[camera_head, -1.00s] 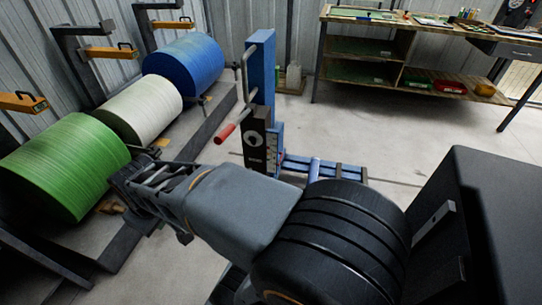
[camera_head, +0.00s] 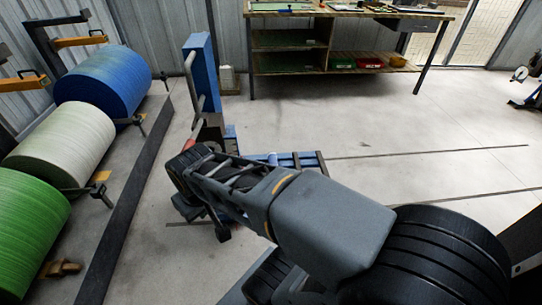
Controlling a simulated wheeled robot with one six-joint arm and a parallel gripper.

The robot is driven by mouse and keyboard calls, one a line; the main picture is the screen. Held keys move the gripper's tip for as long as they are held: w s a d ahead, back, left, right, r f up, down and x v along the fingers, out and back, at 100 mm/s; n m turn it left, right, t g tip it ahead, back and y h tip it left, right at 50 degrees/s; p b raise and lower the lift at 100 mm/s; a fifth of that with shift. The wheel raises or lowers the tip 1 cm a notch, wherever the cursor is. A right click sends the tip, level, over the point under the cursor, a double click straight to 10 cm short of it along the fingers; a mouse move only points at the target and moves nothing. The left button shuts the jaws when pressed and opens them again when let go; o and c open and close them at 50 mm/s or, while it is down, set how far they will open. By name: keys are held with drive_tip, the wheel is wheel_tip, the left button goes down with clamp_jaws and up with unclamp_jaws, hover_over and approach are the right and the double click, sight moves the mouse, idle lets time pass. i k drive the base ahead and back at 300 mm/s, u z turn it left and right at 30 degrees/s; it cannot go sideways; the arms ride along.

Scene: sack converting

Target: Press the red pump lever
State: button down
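The blue pump jack (camera_head: 207,75) stands on the floor left of the middle, with a grey bar on its left side. The red grip of its lever (camera_head: 189,143) shows only as a small patch just above my gripper. The rest of the red grip is hidden behind my gripper. My gripper (camera_head: 184,190) is at the end of my dark arm, in front of the jack's lower part in this view. I cannot tell whether it touches the lever. Its fingers are too dark and small to tell if they are open or shut.
Large green (camera_head: 30,230), white (camera_head: 62,142) and blue (camera_head: 105,80) rolls sit along the left wall behind a low dark rail (camera_head: 130,205). A wooden workbench (camera_head: 290,45) stands at the back. The concrete floor (camera_head: 430,130) on the right is mostly clear.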

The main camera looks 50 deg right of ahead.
sight(202, 120)
drive_tip(key=u, duration=0.05)
drive_tip(key=k, duration=0.6)
drive_tip(key=u, duration=0.75)
drive_tip(key=i, duration=1)
drive_tip(key=z, duration=0.8)
